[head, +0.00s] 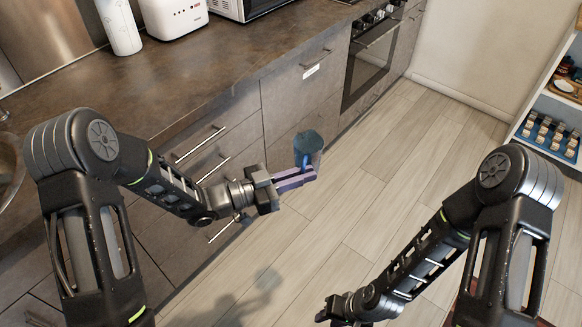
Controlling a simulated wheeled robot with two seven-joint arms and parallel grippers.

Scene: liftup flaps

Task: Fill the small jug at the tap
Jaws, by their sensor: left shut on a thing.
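A small dark blue-grey jug (309,143) is held in the air over the floor, in front of the cabinet fronts. My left gripper (301,176) is shut on the jug at its lower side. The jug looks roughly upright; whether anything is in it I cannot tell. My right gripper (331,311) is low at the bottom edge of the view, and its fingers are largely out of sight.
The brown countertop (150,85) runs along the left, with a white bottle-shaped thing (119,27), a white toaster (174,16) and a microwave (240,8) on it. An oven (371,58) is built in further along. Shelves (550,115) stand at right.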

